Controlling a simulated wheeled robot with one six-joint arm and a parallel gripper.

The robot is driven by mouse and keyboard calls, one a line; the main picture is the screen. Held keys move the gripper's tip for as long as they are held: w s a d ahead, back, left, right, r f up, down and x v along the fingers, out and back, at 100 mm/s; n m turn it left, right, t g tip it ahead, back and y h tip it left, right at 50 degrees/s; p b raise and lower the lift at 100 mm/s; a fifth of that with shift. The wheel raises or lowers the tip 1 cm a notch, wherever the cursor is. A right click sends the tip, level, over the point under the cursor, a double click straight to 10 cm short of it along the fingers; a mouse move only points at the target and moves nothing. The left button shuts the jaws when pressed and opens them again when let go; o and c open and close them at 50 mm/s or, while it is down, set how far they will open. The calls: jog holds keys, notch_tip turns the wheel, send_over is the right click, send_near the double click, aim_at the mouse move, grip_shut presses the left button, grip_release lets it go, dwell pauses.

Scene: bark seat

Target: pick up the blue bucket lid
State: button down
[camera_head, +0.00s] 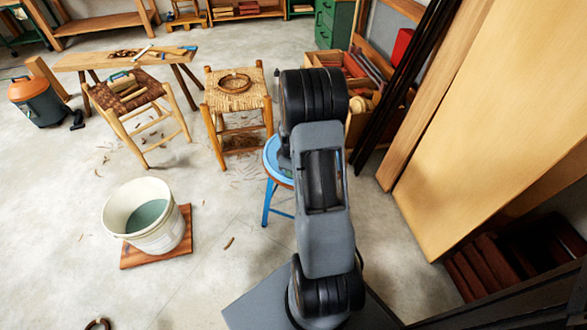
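A round blue disc-like top (271,157) shows just left of my arm, on a blue-legged stool (267,203). My arm hides its right part. I cannot tell whether this top is the bucket lid or the stool's own seat. A white bucket (115,213) stands open, with grey-green liquid inside, on a wooden board left of the stool. No lid is on it. My arm rises in the middle of the view, and my gripper is not visible, apparently hidden behind the arm.
A woven-seat stool (237,100) and a tilted bark-seat stool (128,93) stand behind, near a wooden bench (100,60). An orange-topped vacuum (38,103) is at far left. Large boards (480,120) lean at right. The floor left of my base is mostly clear.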

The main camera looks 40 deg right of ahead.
jog(key=s+a+r+p, duration=0.2)
jog(key=s+r, duration=0.4)
jog(key=s+a+r+p, duration=0.3)
jog(key=s+r, duration=0.3)
jog(key=shift+s+a, duration=0.35)
jog(key=shift+s, duration=0.05)
dwell(0.5)
